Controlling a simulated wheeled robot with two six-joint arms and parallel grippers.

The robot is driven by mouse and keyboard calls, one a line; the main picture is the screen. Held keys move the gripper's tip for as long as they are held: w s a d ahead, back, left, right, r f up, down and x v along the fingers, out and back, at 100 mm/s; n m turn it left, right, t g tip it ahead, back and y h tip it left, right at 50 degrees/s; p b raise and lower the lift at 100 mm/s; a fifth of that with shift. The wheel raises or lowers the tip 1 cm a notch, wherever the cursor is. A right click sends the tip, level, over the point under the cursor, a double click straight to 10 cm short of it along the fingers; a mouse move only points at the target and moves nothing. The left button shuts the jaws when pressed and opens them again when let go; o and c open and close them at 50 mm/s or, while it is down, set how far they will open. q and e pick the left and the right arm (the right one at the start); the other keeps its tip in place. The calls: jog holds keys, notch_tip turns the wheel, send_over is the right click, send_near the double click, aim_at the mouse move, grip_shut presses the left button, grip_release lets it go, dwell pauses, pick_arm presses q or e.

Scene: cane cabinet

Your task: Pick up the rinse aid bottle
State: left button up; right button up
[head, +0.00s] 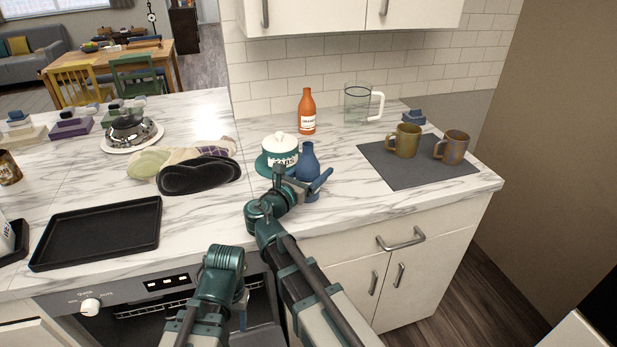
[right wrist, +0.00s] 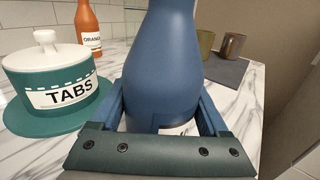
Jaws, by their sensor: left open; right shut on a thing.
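A dark blue bottle (head: 308,160) with a narrow neck is at the front of the counter, beside the white and teal TABS jar (head: 281,146). The right wrist view shows the bottle (right wrist: 163,65) upright between the fingers. I cannot tell whether its base touches the counter. My left gripper (head: 243,316) is low in front of the oven, mostly hidden by my arms; it is open.
An orange bottle (head: 307,112) and a glass pitcher (head: 357,104) stand behind. Two mugs (head: 408,141) sit on a grey mat (head: 425,180) at right. Oven mitts (head: 200,174) and a black tray (head: 98,232) lie to the left. Counter between bottle and mat is clear.

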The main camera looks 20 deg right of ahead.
grip_shut()
pick_arm(q)
jog(key=shift+r, duration=0.1)
pick_arm(e)
jog(key=shift+r, duration=0.15)
